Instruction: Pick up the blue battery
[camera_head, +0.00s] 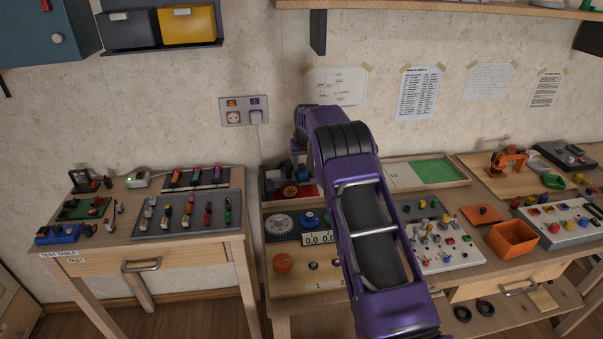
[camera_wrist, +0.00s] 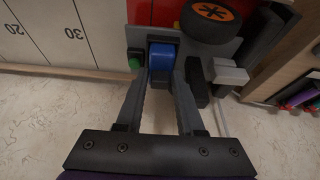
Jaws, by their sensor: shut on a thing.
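The blue battery (camera_wrist: 162,58) is between my gripper's fingertips (camera_wrist: 161,75) in the wrist view. My gripper is shut on it, with one finger on each side. The battery sits against a grey plate (camera_wrist: 140,35) that also carries a green button and a wheel. In the head view, my purple arm crosses the middle and my gripper (camera_head: 299,158) points down at the back of the right table. A bit of blue (camera_head: 302,171) shows just below it. I cannot tell whether the battery is clear of the plate.
A black wheel with an orange hub (camera_wrist: 212,12) is close beside my right finger in the wrist view. A grey block (camera_wrist: 230,74) stands to its lower right.

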